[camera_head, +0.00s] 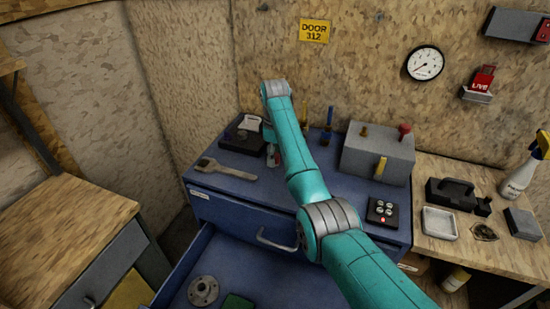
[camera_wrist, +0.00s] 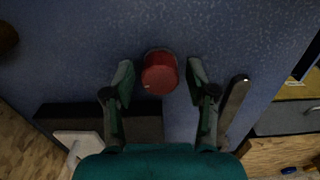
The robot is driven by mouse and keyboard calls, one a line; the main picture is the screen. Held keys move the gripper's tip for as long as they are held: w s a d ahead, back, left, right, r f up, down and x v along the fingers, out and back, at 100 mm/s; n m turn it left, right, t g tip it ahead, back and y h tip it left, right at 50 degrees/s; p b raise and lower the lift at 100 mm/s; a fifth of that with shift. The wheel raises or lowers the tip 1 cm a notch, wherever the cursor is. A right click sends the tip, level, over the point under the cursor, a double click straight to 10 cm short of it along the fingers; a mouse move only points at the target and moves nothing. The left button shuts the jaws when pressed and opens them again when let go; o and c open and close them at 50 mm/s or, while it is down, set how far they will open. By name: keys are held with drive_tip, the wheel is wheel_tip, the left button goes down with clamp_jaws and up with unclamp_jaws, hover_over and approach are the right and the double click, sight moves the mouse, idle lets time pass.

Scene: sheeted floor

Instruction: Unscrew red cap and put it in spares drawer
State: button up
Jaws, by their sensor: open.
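The red cap (camera_wrist: 160,72) shows from above in the wrist view, over the blue top. It sits between the two fingers of my gripper (camera_wrist: 160,78), which are spread with a gap on each side, not touching it. What the cap is screwed onto is hidden beneath it. No spares label is readable.
A wrench (camera_head: 226,169) and a black device (camera_head: 243,136) lie on the cabinet top left of my arm. A grey box (camera_head: 375,155) with a red knob and a button pad (camera_head: 382,212) stand right. A wooden bench (camera_head: 460,235) adjoins.

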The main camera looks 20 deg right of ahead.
drive_tip(key=m, duration=0.5)
drive_tip(key=shift+m, duration=0.3)
drive_tip(key=m, duration=0.6)
clamp_jaws()
drive_tip(key=n, duration=0.9)
drive_tip(key=shift+n, duration=0.4)
drive_tip(key=n, duration=0.9)
drive_tip(key=shift+n, duration=0.3)
